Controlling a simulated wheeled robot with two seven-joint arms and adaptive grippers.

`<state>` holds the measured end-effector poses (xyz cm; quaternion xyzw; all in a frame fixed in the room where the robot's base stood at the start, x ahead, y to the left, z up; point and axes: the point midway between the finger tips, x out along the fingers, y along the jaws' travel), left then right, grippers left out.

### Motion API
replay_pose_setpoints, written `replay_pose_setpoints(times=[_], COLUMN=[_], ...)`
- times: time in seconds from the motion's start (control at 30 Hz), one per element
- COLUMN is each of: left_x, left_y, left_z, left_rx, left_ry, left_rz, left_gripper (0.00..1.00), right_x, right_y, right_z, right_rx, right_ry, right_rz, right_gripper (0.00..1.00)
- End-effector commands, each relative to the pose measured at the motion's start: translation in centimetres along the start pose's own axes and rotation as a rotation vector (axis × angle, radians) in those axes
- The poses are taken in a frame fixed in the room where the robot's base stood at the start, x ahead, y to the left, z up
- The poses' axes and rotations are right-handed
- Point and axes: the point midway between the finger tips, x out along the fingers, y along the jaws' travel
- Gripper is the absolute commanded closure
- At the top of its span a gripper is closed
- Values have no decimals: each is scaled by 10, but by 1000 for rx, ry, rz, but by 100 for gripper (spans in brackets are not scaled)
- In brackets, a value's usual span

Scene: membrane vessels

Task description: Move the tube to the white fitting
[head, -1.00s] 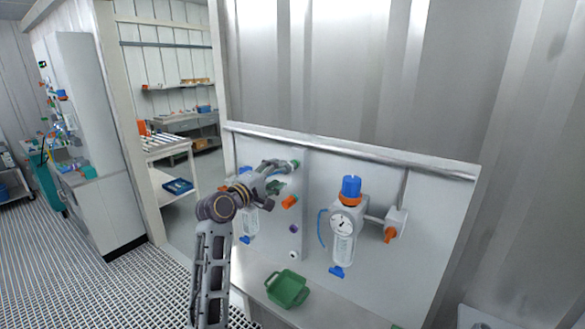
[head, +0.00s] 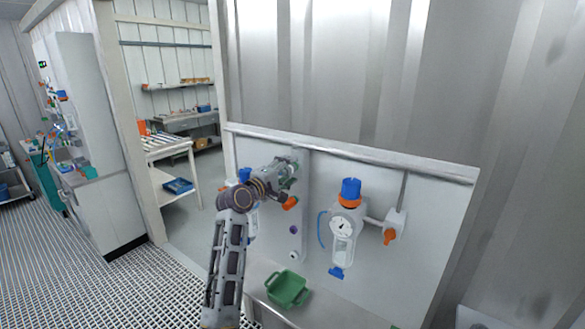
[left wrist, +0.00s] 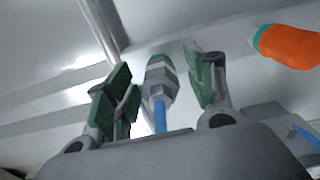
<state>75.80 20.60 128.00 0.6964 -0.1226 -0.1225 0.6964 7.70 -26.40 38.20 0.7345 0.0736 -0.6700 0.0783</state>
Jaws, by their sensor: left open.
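My left gripper (head: 284,175) is at the upper left part of the panel. In the left wrist view its green-padded fingers (left wrist: 158,66) are open, one on each side of a grey-and-green fitting (left wrist: 160,75). The blue tube (left wrist: 160,115) runs from this fitting down behind the gripper body; I cannot tell whether the fingers touch either. In the head view my gripper hides this tube end. The white fitting (head: 294,257) is low on the panel, below a purple fitting (head: 293,230) and an orange fitting (head: 290,203). My right gripper is not in view.
A vessel (head: 346,225) with a blue cap, gauge and another blue tube (head: 321,228) stands right of the fittings. An orange-handled valve (head: 391,234) is beside it. A green bin (head: 274,292) sits on the ledge below. Another vessel is partly behind my arm.

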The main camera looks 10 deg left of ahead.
Motion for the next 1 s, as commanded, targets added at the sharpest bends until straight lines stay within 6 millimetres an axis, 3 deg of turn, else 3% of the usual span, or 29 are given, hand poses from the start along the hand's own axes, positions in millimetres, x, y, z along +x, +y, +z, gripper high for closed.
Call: replay_pose_setpoints(times=[1.0], left_x=[0], left_y=[0], left_z=[0], left_rx=[0], left_ry=[0], left_rz=[0], left_gripper=[46], right_x=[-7], right_y=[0], right_z=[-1], right_rx=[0], right_ry=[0], right_rz=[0], right_gripper=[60])
